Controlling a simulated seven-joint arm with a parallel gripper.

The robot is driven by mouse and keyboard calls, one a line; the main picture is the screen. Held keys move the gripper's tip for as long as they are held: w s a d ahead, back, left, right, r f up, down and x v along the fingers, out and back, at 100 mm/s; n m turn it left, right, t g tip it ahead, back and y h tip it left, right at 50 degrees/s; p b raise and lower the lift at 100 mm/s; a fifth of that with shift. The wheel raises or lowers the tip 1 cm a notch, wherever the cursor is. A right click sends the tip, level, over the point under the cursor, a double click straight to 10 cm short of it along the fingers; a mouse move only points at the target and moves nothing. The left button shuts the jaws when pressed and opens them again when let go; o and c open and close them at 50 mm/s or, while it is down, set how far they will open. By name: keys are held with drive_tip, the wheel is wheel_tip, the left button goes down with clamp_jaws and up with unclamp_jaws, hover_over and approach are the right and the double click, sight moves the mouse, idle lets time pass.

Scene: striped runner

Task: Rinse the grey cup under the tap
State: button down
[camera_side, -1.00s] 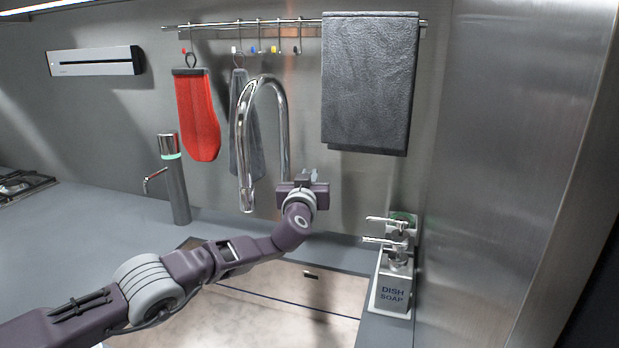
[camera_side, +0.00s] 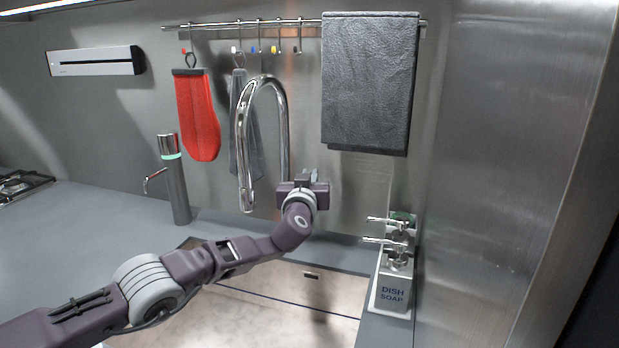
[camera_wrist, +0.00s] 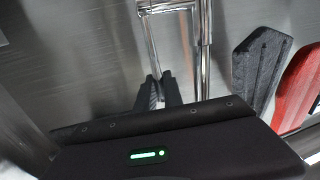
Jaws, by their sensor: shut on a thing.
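The chrome tap (camera_side: 284,130) arches over the sink (camera_side: 270,312). My gripper (camera_side: 305,178) is just right of the tap's upright pipe, near the back wall. In the wrist view, the dark fingertips (camera_wrist: 158,90) are shut on a thin chrome lever (camera_wrist: 150,42), which joins a crossbar beside the tap's pipe (camera_wrist: 203,50). In the side view the lever is hidden behind my gripper. I see no grey cup in either view; part of the sink is covered by my arm. I cannot see any water running.
A dish soap bottle (camera_side: 394,290) stands right of the sink. A slim metal dispenser (camera_side: 175,180) stands left at the back.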

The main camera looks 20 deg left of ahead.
drive_tip(key=shift+f, duration=0.1)
drive_tip(key=s+t, duration=0.1)
drive_tip(key=s+f+t, duration=0.1)
drive_tip(key=t, duration=0.1)
drive_tip(key=shift+s+n+y, duration=0.2)
drive_tip(key=shift+n+y, duration=0.1)
drive_tip(key=c, duration=1.5)
unclamp_jaws()
drive_tip(key=shift+v, duration=3.5)
drive_tip(key=shift+r, duration=0.1)
